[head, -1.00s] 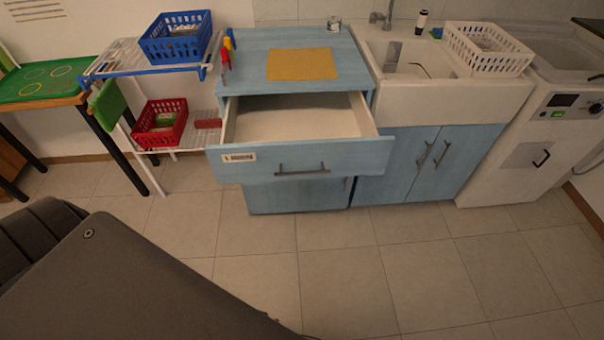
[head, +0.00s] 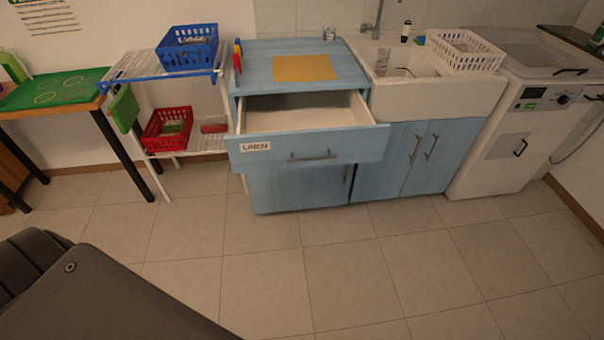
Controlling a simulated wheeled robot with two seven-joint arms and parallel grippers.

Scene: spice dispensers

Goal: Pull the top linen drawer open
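The linen drawer (head: 348,150) is the top drawer of the blue cabinet (head: 300,188), and it stands pulled well out. Its front carries a white label reading LINEN (head: 255,146) and a grey bar handle (head: 312,156). The inside of the drawer (head: 300,112) is pale and looks empty. Nothing touches the handle. Neither of my grippers is in view; only a dark grey part of my own body shows at the lower left.
A yellow cloth (head: 304,68) lies on the cabinet top. A sink unit (head: 440,97) with a white basket (head: 465,52) and a white washing machine (head: 520,110) stand to the right. A rack with a blue basket (head: 187,48) and red basket (head: 167,130) stands left. The tiled floor (head: 350,260) in front is clear.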

